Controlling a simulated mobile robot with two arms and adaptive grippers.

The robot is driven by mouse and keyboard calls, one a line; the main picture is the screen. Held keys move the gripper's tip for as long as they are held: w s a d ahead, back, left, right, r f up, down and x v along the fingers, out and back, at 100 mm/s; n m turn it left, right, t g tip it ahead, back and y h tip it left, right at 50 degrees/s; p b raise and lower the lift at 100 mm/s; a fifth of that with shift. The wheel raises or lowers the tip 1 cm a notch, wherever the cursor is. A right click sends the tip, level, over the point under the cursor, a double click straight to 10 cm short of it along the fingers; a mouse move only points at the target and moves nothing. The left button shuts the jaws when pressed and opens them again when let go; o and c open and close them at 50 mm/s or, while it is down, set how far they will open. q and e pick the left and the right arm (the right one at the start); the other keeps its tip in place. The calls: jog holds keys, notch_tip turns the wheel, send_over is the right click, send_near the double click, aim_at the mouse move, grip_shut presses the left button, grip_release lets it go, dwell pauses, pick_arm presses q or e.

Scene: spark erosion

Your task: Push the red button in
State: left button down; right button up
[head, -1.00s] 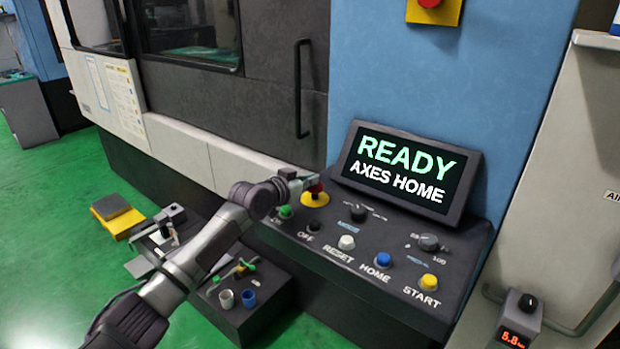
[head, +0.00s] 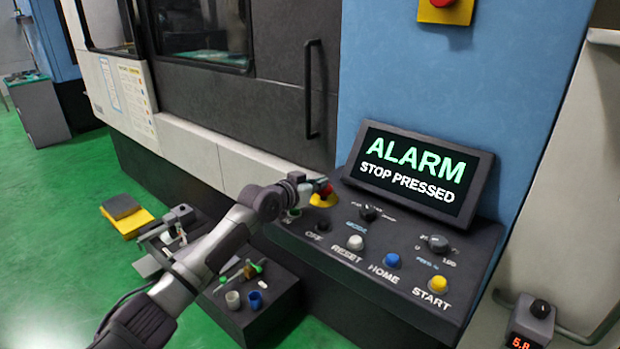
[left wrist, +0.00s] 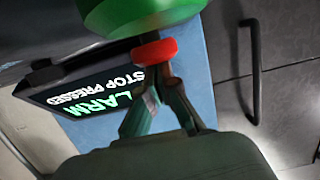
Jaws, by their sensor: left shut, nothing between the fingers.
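The red button (head: 323,189) sits on a yellow round base (head: 324,200) at the back left of the dark control panel. My left gripper (head: 316,184) is shut and empty, with its fingertips against or right at the button; they partly hide it in the head view. In the left wrist view the shut fingertips (left wrist: 153,70) meet the red button (left wrist: 154,52) with no visible gap. The screen (head: 418,172) above the panel reads "ALARM STOP PRESSED". My right gripper is not in view.
The panel holds a white reset button (head: 355,243), a blue home button (head: 392,261), a yellow start button (head: 438,284) and dark knobs. A second red button (head: 442,3) is on the blue column above. A dark box (head: 262,312) with small cups stands below left.

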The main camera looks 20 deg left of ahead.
pick_arm(q)
notch_tip(320, 180, up, 5)
jog(key=p, duration=0.4)
jog(key=shift+w+f, duration=0.1)
jog(key=shift+s+a+f+b, duration=0.2)
jog(key=shift+s+f+b, duration=0.1)
jog(key=shift+s+b, duration=0.2)
jog(key=shift+s+a+f+b, duration=0.15)
jog(key=shift+s+f+b, duration=0.1)
jog(key=shift+s+b, duration=0.25)
jog(key=r+b+v, duration=0.1)
jog(key=b+v, duration=0.1)
jog(key=v, duration=0.6)
